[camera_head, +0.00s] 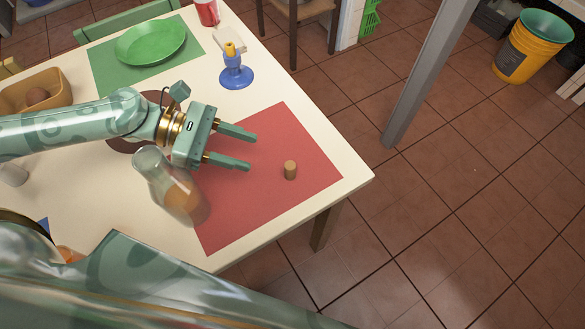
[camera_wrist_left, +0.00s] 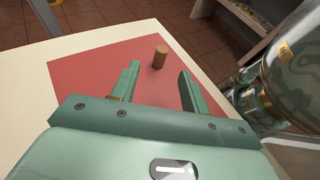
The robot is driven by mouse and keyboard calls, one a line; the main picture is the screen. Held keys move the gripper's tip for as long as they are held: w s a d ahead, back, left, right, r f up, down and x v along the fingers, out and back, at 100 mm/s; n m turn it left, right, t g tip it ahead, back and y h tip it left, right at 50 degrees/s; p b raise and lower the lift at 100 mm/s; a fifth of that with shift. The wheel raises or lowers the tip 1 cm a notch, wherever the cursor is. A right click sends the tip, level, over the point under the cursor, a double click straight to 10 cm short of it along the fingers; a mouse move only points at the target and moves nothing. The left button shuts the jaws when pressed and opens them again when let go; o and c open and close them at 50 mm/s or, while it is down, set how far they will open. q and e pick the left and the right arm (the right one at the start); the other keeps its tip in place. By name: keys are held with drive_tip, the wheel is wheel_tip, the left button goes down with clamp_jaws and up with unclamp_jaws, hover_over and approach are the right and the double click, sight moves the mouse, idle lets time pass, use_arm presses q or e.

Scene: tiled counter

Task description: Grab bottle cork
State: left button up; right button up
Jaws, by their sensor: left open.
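The bottle cork (camera_head: 290,170) is a small brown cylinder standing upright on the red placemat (camera_head: 270,205), toward its right side. My left gripper (camera_head: 243,150) is open and empty over the placemat, with its fingers pointing right toward the cork. The cork is a short way beyond the fingertips and apart from them. In the left wrist view the cork (camera_wrist_left: 160,57) appears just ahead of the gap between the fingers (camera_wrist_left: 160,80). A glass bottle (camera_head: 172,188) with orange contents is beside the gripper at the placemat's left edge. My right gripper is not seen.
A green plate (camera_head: 150,42) lies on a green mat (camera_head: 104,68) at the back. A red can (camera_head: 207,12) is at the table's far edge. The placemat around the cork is clear; the table edge (camera_head: 362,178) is close on the right.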

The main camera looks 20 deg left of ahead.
sight(287, 164)
use_arm(q)
drive_tip(key=b+x, duration=0.1)
drive_tip(key=x, duration=0.9)
drive_tip(key=shift+s+d+r, duration=0.1)
drive_tip(key=shift+d+r, duration=0.05)
drive_tip(key=shift+d, duration=0.1)
clamp_jaws()
